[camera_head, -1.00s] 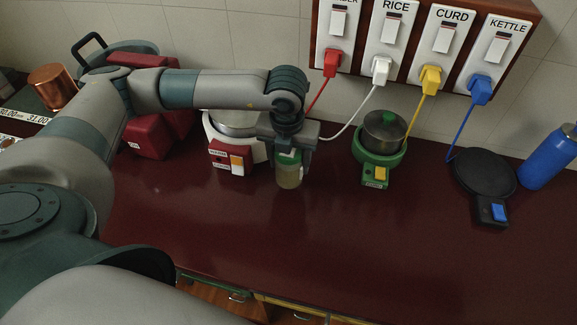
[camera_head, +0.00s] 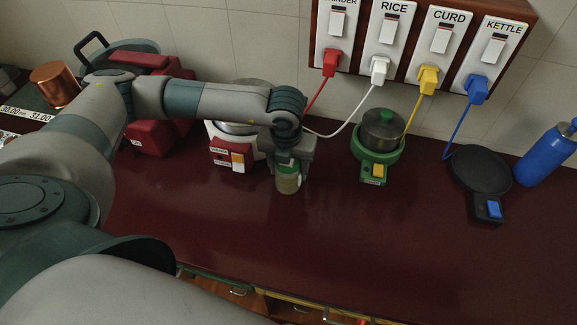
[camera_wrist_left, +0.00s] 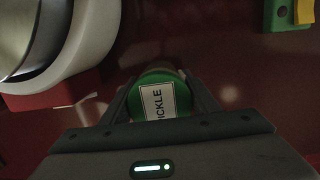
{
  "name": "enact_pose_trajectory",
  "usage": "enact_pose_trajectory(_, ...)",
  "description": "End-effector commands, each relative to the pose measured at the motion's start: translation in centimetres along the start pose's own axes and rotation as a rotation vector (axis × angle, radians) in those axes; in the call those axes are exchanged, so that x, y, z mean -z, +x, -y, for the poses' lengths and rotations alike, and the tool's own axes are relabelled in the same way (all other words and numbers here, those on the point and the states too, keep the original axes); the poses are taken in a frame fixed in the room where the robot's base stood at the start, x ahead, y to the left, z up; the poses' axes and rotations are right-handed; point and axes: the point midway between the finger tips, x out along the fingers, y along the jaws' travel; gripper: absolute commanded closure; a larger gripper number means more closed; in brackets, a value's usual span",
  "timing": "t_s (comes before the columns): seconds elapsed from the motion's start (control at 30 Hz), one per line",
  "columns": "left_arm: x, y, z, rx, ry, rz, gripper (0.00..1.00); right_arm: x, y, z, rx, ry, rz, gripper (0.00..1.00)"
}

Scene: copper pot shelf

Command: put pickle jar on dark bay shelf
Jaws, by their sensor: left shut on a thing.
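The pickle jar (camera_head: 288,182) is a small clear jar with pale green contents and a green lid. In the left wrist view its green lid (camera_wrist_left: 160,98) carries a white label reading PICKLE. My left gripper (camera_head: 287,164) is shut on the jar near its lid, from above, with a finger on each side. The jar looks upright over the dark red counter; I cannot tell whether its base touches it. No dark bay shelf can be made out in these views. My right gripper is not in view.
A white and red appliance (camera_head: 232,152) stands close left of the jar. A green cooker with a pot (camera_head: 378,140), a black kettle base (camera_head: 482,175) and a blue bottle (camera_head: 548,155) stand to the right. The counter (camera_head: 350,240) in front is clear.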

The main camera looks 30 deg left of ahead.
Motion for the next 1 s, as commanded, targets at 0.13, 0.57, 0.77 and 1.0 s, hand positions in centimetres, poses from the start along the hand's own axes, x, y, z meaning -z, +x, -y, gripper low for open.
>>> enact_pose_trajectory(0.13, 0.0, 0.1, 0.0, 0.001, 0.0, 0.001, 0.79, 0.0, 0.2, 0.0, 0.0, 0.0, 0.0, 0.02)
enact_pose_trajectory(0.57, 0.0, 0.2, 0.0, 0.0, -0.001, 0.0, 0.27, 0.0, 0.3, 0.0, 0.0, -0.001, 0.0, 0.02)
enact_pose_trajectory(0.77, 0.0, -0.1, 0.0, 0.0, 0.0, 0.0, 0.27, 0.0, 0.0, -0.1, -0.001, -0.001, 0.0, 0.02)
enact_pose_trajectory(1.0, -0.1, -2.0, 0.1, 0.003, -0.001, 0.003, 0.27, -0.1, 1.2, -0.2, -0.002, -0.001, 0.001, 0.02)
